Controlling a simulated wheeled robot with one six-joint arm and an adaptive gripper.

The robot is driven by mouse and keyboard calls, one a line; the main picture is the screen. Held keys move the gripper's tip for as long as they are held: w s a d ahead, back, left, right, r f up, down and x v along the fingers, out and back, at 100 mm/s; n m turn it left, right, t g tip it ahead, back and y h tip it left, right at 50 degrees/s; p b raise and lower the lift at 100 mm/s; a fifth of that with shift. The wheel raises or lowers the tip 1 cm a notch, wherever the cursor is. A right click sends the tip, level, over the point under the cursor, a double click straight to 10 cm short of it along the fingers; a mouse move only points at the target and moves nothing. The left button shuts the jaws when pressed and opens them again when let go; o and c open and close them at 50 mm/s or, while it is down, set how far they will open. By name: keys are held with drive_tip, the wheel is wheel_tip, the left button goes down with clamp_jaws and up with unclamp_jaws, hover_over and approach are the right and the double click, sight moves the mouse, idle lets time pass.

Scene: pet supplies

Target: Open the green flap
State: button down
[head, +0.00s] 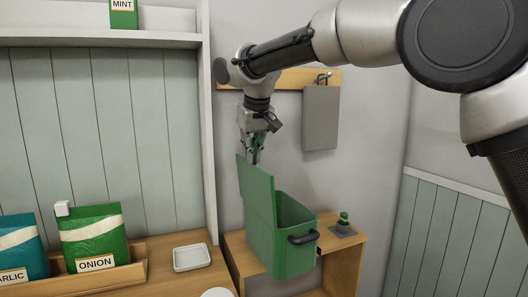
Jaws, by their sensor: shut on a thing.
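A green box (295,245) with a dark handle (303,238) on its front stands at the wooden table. Its green flap (257,200) is raised about upright along the left side, and the box's inside shows beside it. My gripper (255,158) reaches down from above to the top edge of the flap. It is shut on the flap; the fingertips are partly hidden behind the flap's edge.
A small dark item with a green top (343,222) sits on the table (343,250) right of the box. A grey board (321,118) hangs on the wall behind. A white tray (192,257) and the onion bag (95,238) are at left.

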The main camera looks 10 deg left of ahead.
drive_tip(key=shift+s+a+f, duration=0.3)
drive_tip(key=shift+s+a, duration=0.25)
drive_tip(key=shift+a, duration=0.05)
drive_tip(key=shift+f, duration=0.2)
idle(0.7)
drive_tip(key=c, duration=1.6)
unclamp_jaws()
drive_tip(key=shift+r, duration=0.15)
drive_tip(key=s+a+v, duration=0.1)
drive_tip(key=v, duration=0.7)
drive_tip(key=shift+r, duration=0.35)
drive_tip(key=shift+s, duration=0.1)
